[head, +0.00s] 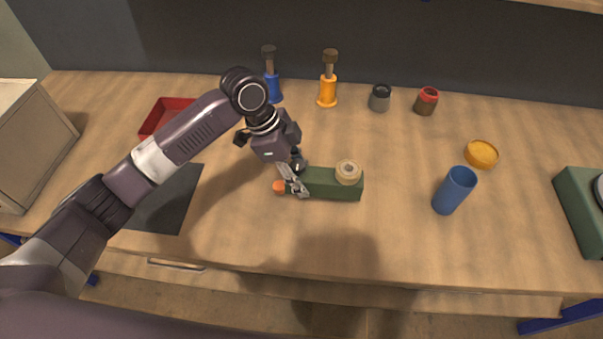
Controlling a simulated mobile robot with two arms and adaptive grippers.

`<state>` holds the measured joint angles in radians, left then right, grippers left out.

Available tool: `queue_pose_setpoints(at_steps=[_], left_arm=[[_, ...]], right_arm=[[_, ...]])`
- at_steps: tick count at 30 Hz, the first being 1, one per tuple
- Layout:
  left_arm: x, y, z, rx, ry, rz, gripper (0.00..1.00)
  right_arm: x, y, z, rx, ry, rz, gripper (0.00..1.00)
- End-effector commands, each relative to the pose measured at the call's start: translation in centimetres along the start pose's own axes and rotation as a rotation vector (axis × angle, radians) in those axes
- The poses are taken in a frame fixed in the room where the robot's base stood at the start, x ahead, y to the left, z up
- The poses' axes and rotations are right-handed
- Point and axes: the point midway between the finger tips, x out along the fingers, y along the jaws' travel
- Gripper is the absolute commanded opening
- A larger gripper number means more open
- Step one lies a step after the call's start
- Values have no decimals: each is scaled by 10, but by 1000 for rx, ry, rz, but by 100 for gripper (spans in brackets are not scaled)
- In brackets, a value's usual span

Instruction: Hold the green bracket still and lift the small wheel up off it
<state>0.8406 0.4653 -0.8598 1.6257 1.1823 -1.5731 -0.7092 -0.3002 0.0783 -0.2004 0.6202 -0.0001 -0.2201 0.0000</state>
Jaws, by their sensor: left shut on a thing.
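The green bracket (327,187) lies flat on the wooden table near the middle of the head view. The small wheel (348,172), a beige disc with a hole, sits on top of the bracket's right end. My left gripper (297,186) is shut on the bracket's left part, with its fingers covering some of it. An orange round end (279,187) shows at the bracket's left tip. My right gripper is not in view.
Two small jars, blue and orange tools (327,92) and a red tray (165,115) are at the back. A dark mat (172,203) lies left. The table in front of the bracket is clear.

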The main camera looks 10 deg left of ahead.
Motion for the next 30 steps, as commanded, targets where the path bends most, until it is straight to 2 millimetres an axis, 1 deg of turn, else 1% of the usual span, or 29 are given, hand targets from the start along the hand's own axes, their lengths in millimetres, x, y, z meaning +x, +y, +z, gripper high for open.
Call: queue_pose_setpoints(at_steps=[24,30], left_arm=[[32,-1,11,2,6,-4,0],[36,-1,13,2,6,-5,0]], right_arm=[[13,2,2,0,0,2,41],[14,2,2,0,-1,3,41]])
